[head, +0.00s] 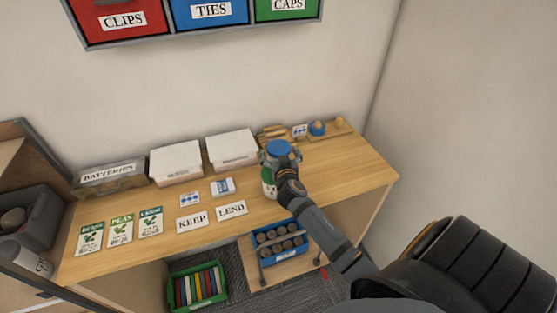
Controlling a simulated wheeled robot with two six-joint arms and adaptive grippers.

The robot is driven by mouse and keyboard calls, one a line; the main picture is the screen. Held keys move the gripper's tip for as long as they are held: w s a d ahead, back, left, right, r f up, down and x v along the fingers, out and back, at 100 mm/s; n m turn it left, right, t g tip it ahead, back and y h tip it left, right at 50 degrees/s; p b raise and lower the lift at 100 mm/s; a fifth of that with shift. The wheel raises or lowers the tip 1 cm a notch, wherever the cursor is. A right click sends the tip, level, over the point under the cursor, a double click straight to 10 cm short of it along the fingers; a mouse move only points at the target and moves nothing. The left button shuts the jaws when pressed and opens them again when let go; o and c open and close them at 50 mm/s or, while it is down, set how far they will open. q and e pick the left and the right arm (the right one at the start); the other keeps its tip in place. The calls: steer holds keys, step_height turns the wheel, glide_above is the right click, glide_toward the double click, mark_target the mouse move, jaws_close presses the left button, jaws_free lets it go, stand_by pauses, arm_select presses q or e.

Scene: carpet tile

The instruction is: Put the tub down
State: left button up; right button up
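The tub (268,183) has a blue lid (278,147) and a white and green body. It appears upright at the right-centre of the wooden desk. My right gripper (281,158) reaches in from the lower right, its fingers on both sides of the tub just below the lid, and it looks shut on it. The gripper and wrist hide part of the tub's body. I cannot tell whether its base touches the desk. My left gripper is not in view.
The desk (340,172) is bare right of the tub. White boxes (232,149), a BATTERIES bin (108,177) and a tray with small items (338,128) line the back. KEEP (192,222) and LEND (231,210) cards and seed packets (120,230) lie in front.

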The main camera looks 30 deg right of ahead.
steer(key=c, duration=1.4)
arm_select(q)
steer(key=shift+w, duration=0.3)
arm_select(e)
steer(key=shift+w+r, duration=0.1)
steer(key=shift+w, duration=0.05)
steer(key=shift+c, duration=0.6)
steer(key=shift+r, duration=0.1)
arm_select(q)
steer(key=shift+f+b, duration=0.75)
steer(key=shift+b, duration=0.05)
arm_select(e)
step_height(320, 180, up, 18)
